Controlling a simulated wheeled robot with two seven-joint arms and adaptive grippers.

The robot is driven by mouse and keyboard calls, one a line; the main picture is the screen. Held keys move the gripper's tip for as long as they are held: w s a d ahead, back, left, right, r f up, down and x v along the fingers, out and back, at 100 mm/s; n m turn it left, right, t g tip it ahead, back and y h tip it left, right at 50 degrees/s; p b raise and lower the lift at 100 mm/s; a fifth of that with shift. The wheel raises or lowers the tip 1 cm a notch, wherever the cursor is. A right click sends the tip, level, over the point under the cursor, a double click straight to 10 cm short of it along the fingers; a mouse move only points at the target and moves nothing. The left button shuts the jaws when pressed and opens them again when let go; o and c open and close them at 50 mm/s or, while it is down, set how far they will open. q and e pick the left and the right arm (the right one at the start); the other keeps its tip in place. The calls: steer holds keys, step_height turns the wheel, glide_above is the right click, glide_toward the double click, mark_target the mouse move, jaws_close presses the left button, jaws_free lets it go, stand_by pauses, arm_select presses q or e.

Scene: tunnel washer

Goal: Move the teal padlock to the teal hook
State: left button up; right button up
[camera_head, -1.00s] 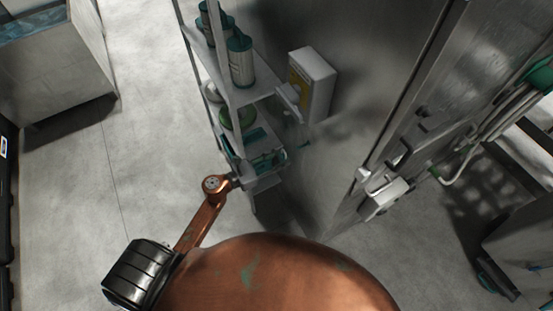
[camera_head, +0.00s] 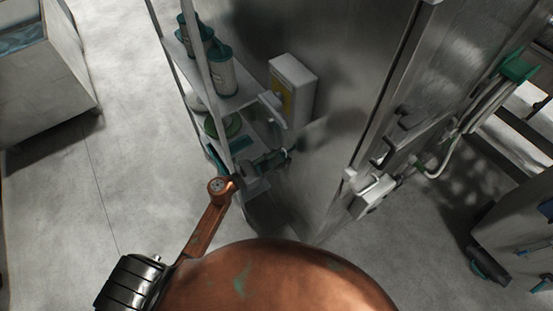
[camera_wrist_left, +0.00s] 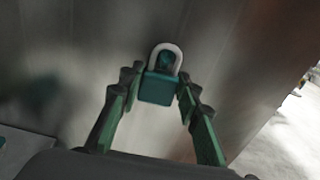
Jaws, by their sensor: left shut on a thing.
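The teal padlock (camera_wrist_left: 155,88) is upright between the fingertips of my left gripper (camera_wrist_left: 157,92) in the left wrist view, its pale shackle loop on top. A dark teal shape, perhaps the teal hook (camera_wrist_left: 165,62), shows inside the loop; I cannot tell whether the shackle hangs on it. In the head view my left gripper (camera_head: 272,163) reaches to the metal wall, beside a small teal spot that may be the hook or the padlock. The gripper is shut on the padlock. My right gripper is out of view.
A shelf rack (camera_head: 238,98) with several teal-and-white canisters stands close left of my gripper. A white box (camera_head: 293,90) is on the wall above it. A white latch unit (camera_head: 371,195) is on the metal panel at right. Open floor (camera_head: 110,160) lies at left.

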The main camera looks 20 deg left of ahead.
arm_select(q)
steer(key=shift+w+d, duration=0.35)
steer(key=shift+w, duration=0.05)
steer(key=shift+w+d, duration=0.15)
steer(key=shift+w, duration=0.05)
steer(key=shift+w+d+f+b, duration=0.15)
steer(key=shift+w+f+b, duration=0.05)
steer(key=shift+f+b, duration=0.35)
steer(key=shift+w+d+f+b, duration=0.1)
steer(key=shift+w+d+b, duration=0.05)
steer(key=shift+b, duration=0.3)
steer(key=o, duration=1.3)
steer(key=v, duration=1.2)
